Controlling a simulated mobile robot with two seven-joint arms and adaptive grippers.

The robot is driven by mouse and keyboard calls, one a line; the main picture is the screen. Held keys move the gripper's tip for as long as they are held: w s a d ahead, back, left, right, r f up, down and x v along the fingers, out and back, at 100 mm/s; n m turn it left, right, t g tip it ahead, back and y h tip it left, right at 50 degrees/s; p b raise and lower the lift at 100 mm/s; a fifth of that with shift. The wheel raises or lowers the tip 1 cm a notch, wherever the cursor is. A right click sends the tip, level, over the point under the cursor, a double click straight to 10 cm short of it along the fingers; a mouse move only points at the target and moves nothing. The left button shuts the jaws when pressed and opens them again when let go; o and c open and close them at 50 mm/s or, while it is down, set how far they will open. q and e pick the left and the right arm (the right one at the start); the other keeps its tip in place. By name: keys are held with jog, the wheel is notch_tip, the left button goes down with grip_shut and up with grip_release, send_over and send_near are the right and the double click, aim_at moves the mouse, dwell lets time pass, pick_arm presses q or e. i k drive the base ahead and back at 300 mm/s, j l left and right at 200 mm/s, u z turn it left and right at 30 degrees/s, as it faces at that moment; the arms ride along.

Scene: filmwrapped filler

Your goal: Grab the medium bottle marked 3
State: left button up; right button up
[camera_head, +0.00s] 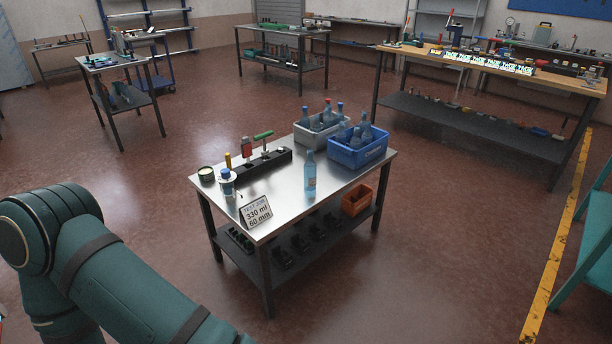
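Several light-blue bottles are on a steel-topped table (267,207) in the middle of the view. One clear blue bottle (310,180) stands upright alone near the middle of the tabletop. Other bottles stand in a grey crate (313,139) and in a blue crate (352,157) at the table's far right. I cannot read a number on any bottle, so I cannot tell which is marked 3. My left arm shows at the lower left, but its gripper is outside the picture. My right gripper is not in view.
A sign (256,212) reading "330 ml 60 mm" stands at the table's front. A black rack (262,163) with upright tools and small containers are at the left. An orange bin (356,199) sits on the lower shelf. Open floor surrounds the table; workbenches stand behind.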

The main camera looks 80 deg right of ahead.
aim_at(310, 167)
jog(key=z, duration=2.8)
jog(key=i+l+u, duration=0.2)
jog(key=i+l, duration=0.8)
jog(key=i, duration=0.1)
